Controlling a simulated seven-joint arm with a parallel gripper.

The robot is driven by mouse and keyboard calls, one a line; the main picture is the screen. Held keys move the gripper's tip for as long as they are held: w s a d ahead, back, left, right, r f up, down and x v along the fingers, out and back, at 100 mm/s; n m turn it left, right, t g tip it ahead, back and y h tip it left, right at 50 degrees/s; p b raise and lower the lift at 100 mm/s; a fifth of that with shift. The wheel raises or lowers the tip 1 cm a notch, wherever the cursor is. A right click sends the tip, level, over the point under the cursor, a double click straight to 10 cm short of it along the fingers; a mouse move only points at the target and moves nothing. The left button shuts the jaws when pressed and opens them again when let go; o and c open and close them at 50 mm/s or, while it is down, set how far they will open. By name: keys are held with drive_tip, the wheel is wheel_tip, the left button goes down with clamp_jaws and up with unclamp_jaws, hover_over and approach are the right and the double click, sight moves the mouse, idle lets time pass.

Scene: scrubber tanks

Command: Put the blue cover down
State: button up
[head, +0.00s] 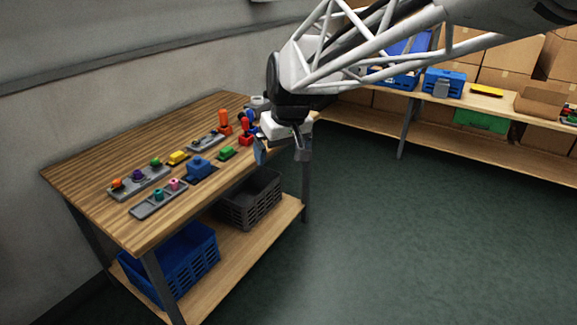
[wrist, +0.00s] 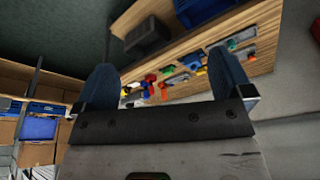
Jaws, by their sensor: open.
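A blue piece with a raised top, which looks like the blue cover (head: 200,164), sits on the wooden table in the head view, on or in a dark blue base. I cannot tell the two parts apart clearly. A small blue shape (wrist: 195,66) among the parts in the wrist view may be the same piece. My gripper (head: 281,149) hangs in the air by the table's right end, to the right of the blue piece and apart from it. Its two blue-padded fingers are spread wide in the wrist view (wrist: 165,72), with nothing between them.
The wooden table (head: 85,182) holds grey trays with coloured pegs (head: 140,184), a yellow block (head: 178,157), a green block (head: 227,153) and red parts (head: 246,138). A blue crate (head: 190,262) and dark crate (head: 250,205) stand below. Shelves (head: 390,118) line the back; open floor lies right.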

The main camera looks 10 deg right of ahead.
drive_tip(key=s+d+f+m, duration=0.1)
drive_tip(key=s+d+f, duration=0.1)
drive_tip(key=s, duration=1)
drive_tip(key=s+d+f+m+h, duration=0.1)
drive_tip(key=s+d+f+m, duration=0.1)
drive_tip(key=s, duration=1)
drive_tip(key=shift+s+d+f, duration=0.3)
drive_tip(key=shift+d+f, duration=0.15)
drive_tip(key=shift+d, duration=0.75)
